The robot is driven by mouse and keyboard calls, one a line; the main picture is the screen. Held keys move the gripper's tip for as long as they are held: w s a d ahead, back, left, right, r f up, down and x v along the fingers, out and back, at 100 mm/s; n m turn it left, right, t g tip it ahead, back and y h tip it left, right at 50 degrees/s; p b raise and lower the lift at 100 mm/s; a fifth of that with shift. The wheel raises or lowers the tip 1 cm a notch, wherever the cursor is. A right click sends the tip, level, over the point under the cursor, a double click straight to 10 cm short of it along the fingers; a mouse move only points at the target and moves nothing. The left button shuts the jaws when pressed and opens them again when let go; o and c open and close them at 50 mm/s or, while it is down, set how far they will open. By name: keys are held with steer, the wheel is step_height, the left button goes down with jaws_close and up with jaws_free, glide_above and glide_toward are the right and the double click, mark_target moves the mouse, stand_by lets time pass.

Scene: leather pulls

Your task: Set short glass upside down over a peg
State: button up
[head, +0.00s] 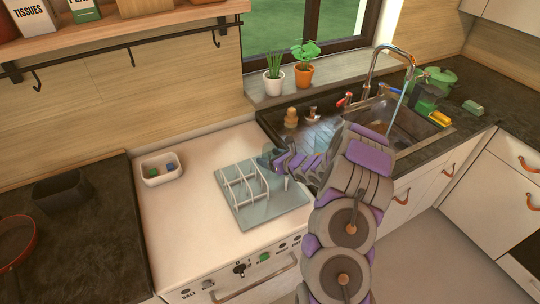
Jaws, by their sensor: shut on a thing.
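A grey-blue drying rack (268,211) with white upright loops and pegs stands on the white counter. My gripper (273,161) is at the rack's far right side, above its tray, and is shut on the short glass (268,150). The glass is clear and bluish, and only a small part of it shows. My gripper hides much of it, so I cannot tell its tilt or which way its mouth faces. I cannot tell whether it touches a peg.
A small white tub (161,169) stands left of the rack. The sink (389,128) with its faucet (392,62) lies to the right. Two potted plants (303,72) stand on the sill. The white counter is clear around the tub.

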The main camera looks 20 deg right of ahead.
steer(key=shift+a+f, duration=0.1)
steer(key=shift+f, duration=0.35)
steer(key=o, duration=1.2)
steer(key=shift+s+d+r+p, duration=0.25)
steer(key=shift+s+r+p, duration=0.1)
steer(key=shift+s+r, duration=0.45)
steer(key=shift+s+d+r+p, duration=0.35)
steer(key=shift+s+r, duration=0.3)
steer(key=shift+r, duration=0.3)
steer(key=shift+s+d+r+p, duration=0.2)
steer(key=shift+s+r+p, duration=0.15)
steer(key=shift+s+r, duration=0.45)
steer(key=shift+w+a, duration=0.1)
